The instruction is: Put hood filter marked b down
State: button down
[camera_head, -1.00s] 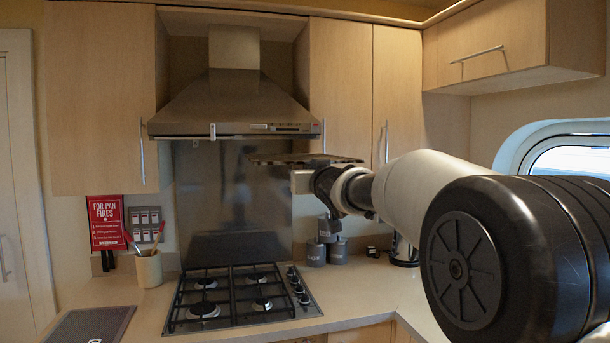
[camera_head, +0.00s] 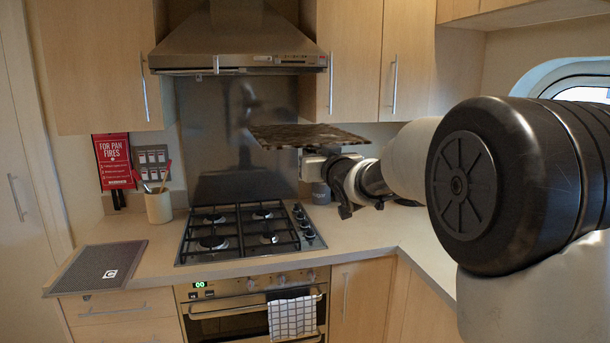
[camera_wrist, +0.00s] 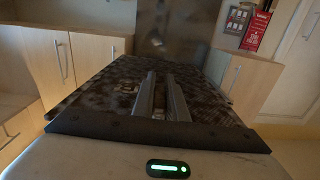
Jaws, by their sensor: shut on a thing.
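A flat, dark, mottled filter panel (camera_head: 305,136) is held roughly level in the air in the head view, below the cooker hood and above the hob's right side. My gripper (camera_head: 312,160) is shut on it from the right and below. In the wrist view the panel (camera_wrist: 105,95) fills the middle, with my gripper's two fingers (camera_wrist: 164,98) over it. I cannot read a letter on this panel. Another dark mesh filter (camera_head: 85,265), marked C, lies flat on the left counter.
The hood (camera_head: 237,40) hangs above the black gas hob (camera_head: 248,232). Grey canisters (camera_head: 321,192) stand at the back right. The right counter (camera_head: 385,225) has bare room.

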jog(key=s+d+f+m+h+p, duration=0.25)
jog(key=s+d+f, duration=0.3)
jog(key=f, duration=0.35)
jog(key=s+d+f+m+h+p, duration=0.1)
jog(key=s+d+f+h+p, duration=0.2)
jog(key=s+d+f, duration=0.35)
jog(key=s+f, duration=0.3)
jog(key=f, duration=0.4)
jog(key=s+f, duration=0.4)
jog(key=f, duration=0.4)
jog(key=shift+s+a+f+t, duration=0.25)
jog(key=shift+s+a+t, duration=0.05)
jog(key=shift+a, duration=0.1)
